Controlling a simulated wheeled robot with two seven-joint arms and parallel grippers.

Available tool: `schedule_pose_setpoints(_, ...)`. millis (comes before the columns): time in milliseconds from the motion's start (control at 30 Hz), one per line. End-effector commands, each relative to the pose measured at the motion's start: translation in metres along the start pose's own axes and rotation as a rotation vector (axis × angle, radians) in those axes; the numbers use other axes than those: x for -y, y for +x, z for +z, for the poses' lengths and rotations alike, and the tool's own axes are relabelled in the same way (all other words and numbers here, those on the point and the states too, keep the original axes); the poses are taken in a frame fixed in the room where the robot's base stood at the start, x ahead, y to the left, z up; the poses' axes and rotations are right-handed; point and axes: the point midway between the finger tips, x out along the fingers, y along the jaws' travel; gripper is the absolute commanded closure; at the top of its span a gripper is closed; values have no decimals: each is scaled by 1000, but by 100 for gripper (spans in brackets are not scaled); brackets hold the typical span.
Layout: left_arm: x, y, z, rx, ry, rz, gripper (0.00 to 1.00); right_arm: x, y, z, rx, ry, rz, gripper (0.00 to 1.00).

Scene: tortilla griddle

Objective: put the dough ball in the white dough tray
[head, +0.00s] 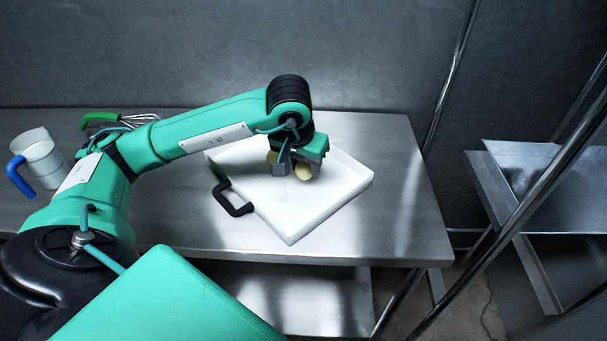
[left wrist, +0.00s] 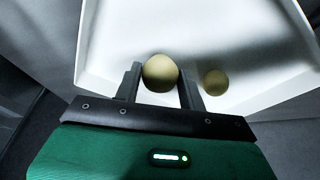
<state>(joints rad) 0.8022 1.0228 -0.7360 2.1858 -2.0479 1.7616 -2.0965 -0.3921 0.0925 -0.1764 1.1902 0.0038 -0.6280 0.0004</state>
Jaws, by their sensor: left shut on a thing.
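The white dough tray (head: 335,195) lies on the steel table, turned at an angle, with a black handle on its left side; it also fills much of the left wrist view (left wrist: 115,40). My left gripper (head: 297,168) is inside the tray's outline, pointing down, and is shut on a pale dough ball (head: 303,172). In the left wrist view the ball (left wrist: 160,73) sits between the two fingers. I cannot tell whether it touches the tray floor. A second dough ball (left wrist: 215,82) lies in the tray beside the gripper. My right gripper is not in view.
The steel table (head: 400,215) has bare room right of the tray. At the left stand a jug with a blue handle (head: 40,160) and a green-handled utensil (head: 100,118). A metal post and a lower steel shelf (head: 550,175) are at the right.

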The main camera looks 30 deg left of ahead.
Motion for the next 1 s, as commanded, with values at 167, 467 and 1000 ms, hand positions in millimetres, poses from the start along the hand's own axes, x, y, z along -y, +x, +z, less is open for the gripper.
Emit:
schedule_pose_setpoints(167, 0, 21, 7, 5, 0, -1, 82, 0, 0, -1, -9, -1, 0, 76)
schedule_pose_setpoints(467, 0, 34, 10, 0, 1, 0, 82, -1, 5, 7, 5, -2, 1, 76)
schedule_pose_setpoints(1000, 0, 36, 10, 0, 0, 0, 37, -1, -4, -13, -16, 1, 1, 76)
